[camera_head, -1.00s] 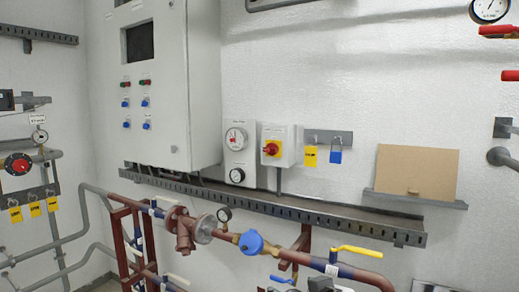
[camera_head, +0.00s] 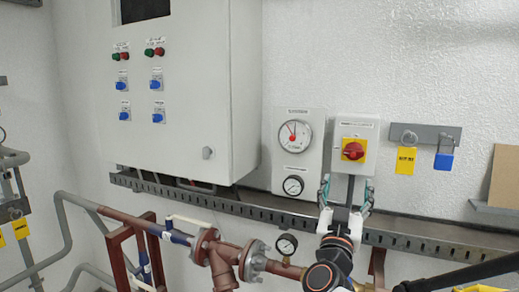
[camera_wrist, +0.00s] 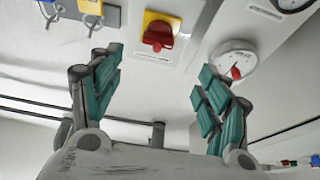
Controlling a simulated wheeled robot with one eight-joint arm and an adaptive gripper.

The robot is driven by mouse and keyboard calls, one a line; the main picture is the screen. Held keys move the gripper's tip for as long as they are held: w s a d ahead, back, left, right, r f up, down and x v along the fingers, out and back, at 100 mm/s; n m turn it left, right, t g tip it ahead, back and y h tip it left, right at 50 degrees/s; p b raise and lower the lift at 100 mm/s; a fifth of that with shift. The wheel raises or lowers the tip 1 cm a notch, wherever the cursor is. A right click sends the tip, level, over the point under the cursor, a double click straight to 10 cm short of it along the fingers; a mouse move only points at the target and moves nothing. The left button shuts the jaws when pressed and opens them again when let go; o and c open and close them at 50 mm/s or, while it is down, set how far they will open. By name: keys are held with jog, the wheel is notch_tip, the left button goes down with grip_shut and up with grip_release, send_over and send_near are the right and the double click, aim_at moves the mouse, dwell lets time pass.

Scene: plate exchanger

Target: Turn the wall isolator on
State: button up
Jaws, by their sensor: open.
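The wall isolator is a white box (camera_head: 365,130) on the wall with a red rotary handle (camera_head: 353,150) on a yellow plate. Its handle (camera_wrist: 158,36) shows at the top middle of the wrist view, with its grip bar lying roughly crosswise. My gripper (camera_head: 346,187) is open and empty, just below the handle in the head view. In the wrist view its two teal-padded fingers (camera_wrist: 157,68) stand wide apart, with the handle between and beyond them. No finger visibly touches the handle. The fingers hide the lower edge of the box.
A gauge panel (camera_head: 299,160) with two dials is close left of the isolator. A slotted tray (camera_head: 240,208) and pipes with a small gauge (camera_head: 286,245) lie below.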

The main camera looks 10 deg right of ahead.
aim_at(353, 152)
jog(key=b+x, duration=0.1)
jog(key=x, duration=1.3)
jog(key=shift+s+b, duration=0.1)
jog(key=shift+b, duration=0.3)
jog(key=c, duration=1.1)
